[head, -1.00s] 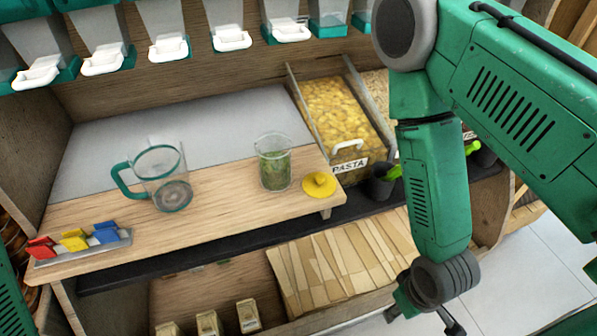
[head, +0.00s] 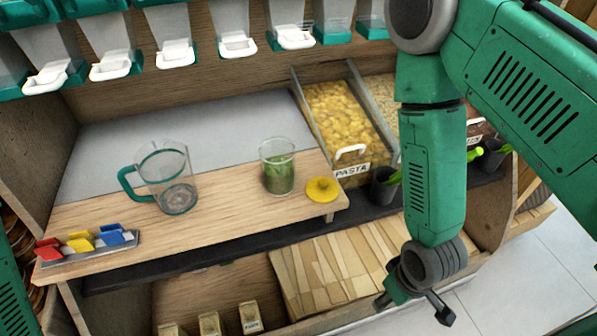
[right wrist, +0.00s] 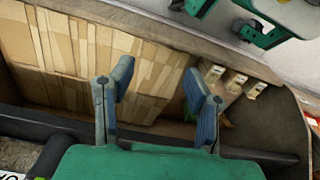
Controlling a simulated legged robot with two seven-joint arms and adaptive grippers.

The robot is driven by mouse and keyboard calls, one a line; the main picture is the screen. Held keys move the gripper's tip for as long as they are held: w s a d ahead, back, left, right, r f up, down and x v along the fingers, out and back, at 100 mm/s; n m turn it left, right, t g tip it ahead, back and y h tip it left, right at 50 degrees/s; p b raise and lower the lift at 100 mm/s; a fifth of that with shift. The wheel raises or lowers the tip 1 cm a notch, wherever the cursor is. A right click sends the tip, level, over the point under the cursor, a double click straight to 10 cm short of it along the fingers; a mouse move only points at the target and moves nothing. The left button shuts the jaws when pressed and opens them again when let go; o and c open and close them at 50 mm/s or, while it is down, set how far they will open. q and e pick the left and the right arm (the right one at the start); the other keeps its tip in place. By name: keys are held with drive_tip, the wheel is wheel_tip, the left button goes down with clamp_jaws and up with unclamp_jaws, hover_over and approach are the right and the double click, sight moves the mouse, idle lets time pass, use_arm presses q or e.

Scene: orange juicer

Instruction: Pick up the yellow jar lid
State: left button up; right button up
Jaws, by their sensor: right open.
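The yellow jar lid (head: 322,189) lies flat with its knob up near the right end of the wooden board, beside a glass jar (head: 277,166) with green contents. My right gripper (head: 414,306) hangs low to the right of the board, lower in the head view than the lid and apart from it. In the right wrist view my right gripper (right wrist: 160,98) is open, with nothing between its two fingers. The lid does not show in the right wrist view. My left gripper is not visible; only a bit of green arm shows at the left edge of the head view.
A clear pitcher (head: 168,178) with a green handle stands left of the jar. A tray (head: 90,252) with coloured clips is at the front left. Wooden slats (head: 340,268) lie below the board.

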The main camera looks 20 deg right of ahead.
drive_tip(key=w+a+r+n+y+p, duration=0.1)
drive_tip(key=w+a+r+n+p, duration=0.25)
drive_tip(key=w+r, duration=0.75)
drive_tip(key=n+p, duration=0.4)
approach(323, 181)
drive_tip(key=shift+t, duration=0.3)
drive_tip(key=f, duration=0.3)
drive_tip(key=f+b, duration=0.1)
drive_tip(key=shift+w+f, duration=0.2)
drive_tip(key=shift+w, duration=0.15)
drive_tip(key=shift+a+f+b, duration=0.15)
drive_tip(key=shift+f+b, duration=0.05)
drive_tip(key=shift+f, duration=0.8)
drive_tip(key=shift+a+f+b, duration=0.15)
drive_tip(key=shift+a+f, duration=0.05)
drive_tip(key=shift+f, duration=0.8)
drive_tip(key=shift+a+f+b, duration=0.15)
drive_tip(key=shift+f+b, duration=0.05)
drive_tip(key=shift+f, duration=0.75)
drive_tip(key=shift+c, duration=0.3)
drive_tip(key=shift+s, duration=0.1)
clamp_jaws()
